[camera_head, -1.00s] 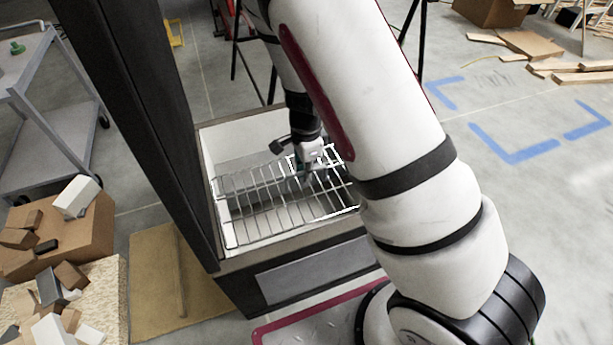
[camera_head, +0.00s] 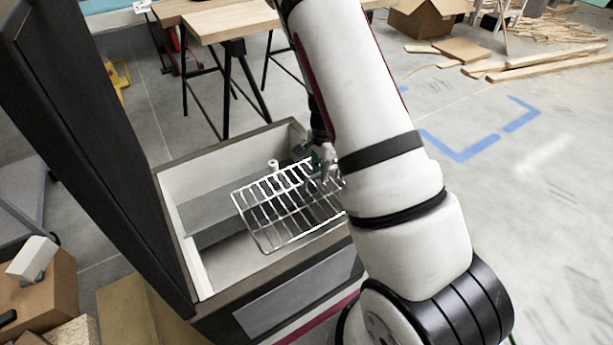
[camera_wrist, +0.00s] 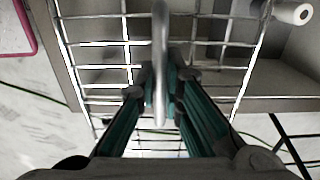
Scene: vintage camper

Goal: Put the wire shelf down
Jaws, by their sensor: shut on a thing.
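The wire shelf (camera_head: 287,207) is a shiny metal rack of parallel bars. In the head view it is tilted, above the open top of a dark-framed cabinet with a pale interior (camera_head: 221,277). My gripper (camera_head: 322,160) is at the shelf's right side, partly hidden by my arm. In the wrist view my gripper (camera_wrist: 161,88) is shut on a bar of the wire shelf (camera_wrist: 125,42), and the bars spread out beyond the fingers. The shelf's right end is hidden behind my arm in the head view.
A dark upright panel (camera_head: 80,150) rises at the cabinet's left. A wooden-topped table (camera_head: 225,22) stands behind. A cardboard box with blocks (camera_head: 50,285) is at the lower left. Open floor (camera_head: 540,220) with blue tape lies to the right.

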